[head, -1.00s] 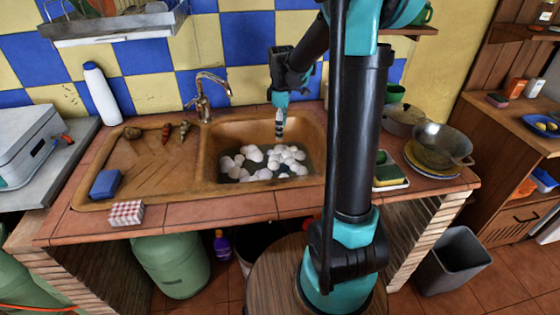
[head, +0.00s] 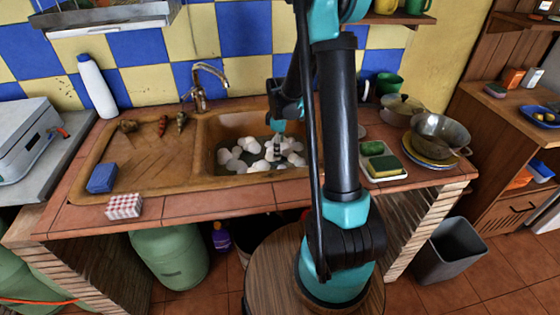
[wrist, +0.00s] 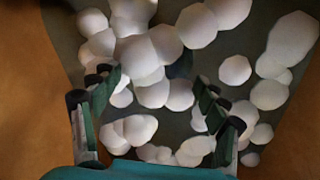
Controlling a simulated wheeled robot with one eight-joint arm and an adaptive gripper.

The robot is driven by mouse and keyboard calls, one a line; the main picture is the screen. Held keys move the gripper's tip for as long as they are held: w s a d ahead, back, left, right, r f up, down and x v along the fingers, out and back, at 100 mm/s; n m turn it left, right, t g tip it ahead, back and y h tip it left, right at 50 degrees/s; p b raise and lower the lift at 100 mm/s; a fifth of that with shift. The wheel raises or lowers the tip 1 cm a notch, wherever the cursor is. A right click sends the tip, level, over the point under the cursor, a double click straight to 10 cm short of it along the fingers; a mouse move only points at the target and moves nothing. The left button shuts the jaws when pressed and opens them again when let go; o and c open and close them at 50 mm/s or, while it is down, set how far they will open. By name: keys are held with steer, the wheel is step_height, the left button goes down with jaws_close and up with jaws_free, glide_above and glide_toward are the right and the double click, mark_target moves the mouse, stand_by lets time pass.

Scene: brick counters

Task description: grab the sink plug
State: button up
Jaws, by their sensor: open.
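The brown sink basin (head: 206,160) holds dark water with white foam clumps (head: 240,157) on it. My gripper (head: 277,150) points down into the basin, low among the foam on its right side. In the wrist view my gripper (wrist: 157,88) is open, its two fingers apart with foam clumps below and between them. A small dark blue-green patch (wrist: 181,66) shows between the clumps, just ahead of the fingertips. I cannot tell whether it is the sink plug. No plug is clearly seen; foam covers much of the basin floor.
The tap (head: 205,82) stands behind the basin. A blue sponge (head: 102,178) and several small items lie on the drainboard to the left. A sponge on a tray (head: 385,162) and a metal pan (head: 440,133) are to the right. The basin walls stand close around my gripper.

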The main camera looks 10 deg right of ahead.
steer(key=shift+s+d+f, duration=0.1)
steer(key=shift+f, duration=1)
steer(key=shift+s+f, duration=0.1)
steer(key=shift+f, duration=0.95)
steer(key=shift+c, duration=0.6)
steer(key=c, duration=1.1)
steer(key=shift+c, duration=0.2)
steer(key=shift+r, duration=0.2)
step_height(320, 180, up, 20)
steer(key=shift+f, duration=0.15)
